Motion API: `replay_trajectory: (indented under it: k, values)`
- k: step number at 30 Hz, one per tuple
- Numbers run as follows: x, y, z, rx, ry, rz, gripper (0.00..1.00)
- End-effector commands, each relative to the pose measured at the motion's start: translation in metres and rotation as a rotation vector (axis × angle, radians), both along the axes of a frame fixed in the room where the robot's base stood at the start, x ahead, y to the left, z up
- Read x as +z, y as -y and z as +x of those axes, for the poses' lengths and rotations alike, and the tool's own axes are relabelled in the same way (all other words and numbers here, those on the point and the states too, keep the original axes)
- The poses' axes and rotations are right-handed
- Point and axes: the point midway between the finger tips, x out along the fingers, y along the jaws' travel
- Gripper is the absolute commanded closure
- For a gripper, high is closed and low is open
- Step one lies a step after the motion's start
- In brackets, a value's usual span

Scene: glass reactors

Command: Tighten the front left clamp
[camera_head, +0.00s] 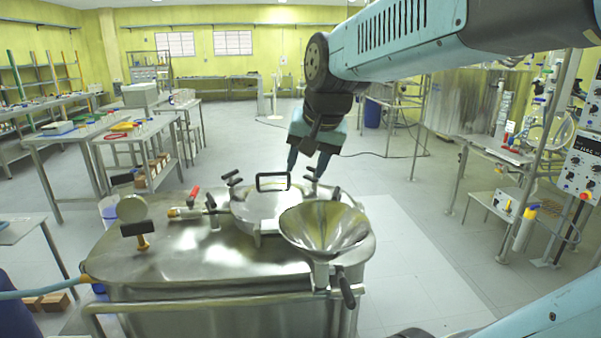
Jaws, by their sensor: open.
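A steel vessel (170,250) stands in front of me with a round lid (265,205) that has a black square handle (272,181). Black-handled clamps sit around the lid. The front left clamp (212,212) is at the lid's left edge, and its handle points up. Another clamp (233,178) is at the back left, and one (313,174) is at the back right. My gripper (306,168) points down with its fingers apart. It appears over the back right of the lid, to the right of and apart from the front left clamp. I see nothing between its fingers.
A steel funnel (325,228) covers the lid's front right side. A red-handled valve (192,198) sits just left of the front left clamp. A black-topped fitting (139,230) and a round gauge (132,208) stand further left. A rail (200,302) runs along the vessel's front.

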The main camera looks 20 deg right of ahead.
Motion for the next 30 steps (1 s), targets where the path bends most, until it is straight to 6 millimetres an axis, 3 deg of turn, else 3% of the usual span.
replay_trajectory:
  k: [6,14,22,30]
  values:
    - [0.016,0.026,0.079,-0.324,-0.025,0.177,0.51]
    - [0.016,0.068,0.172,-0.719,-0.046,0.376,0.51]
    - [-0.005,0.121,0.265,-1.128,-0.058,0.566,0.51]
    - [-0.049,0.181,0.350,-1.533,-0.054,0.742,0.51]
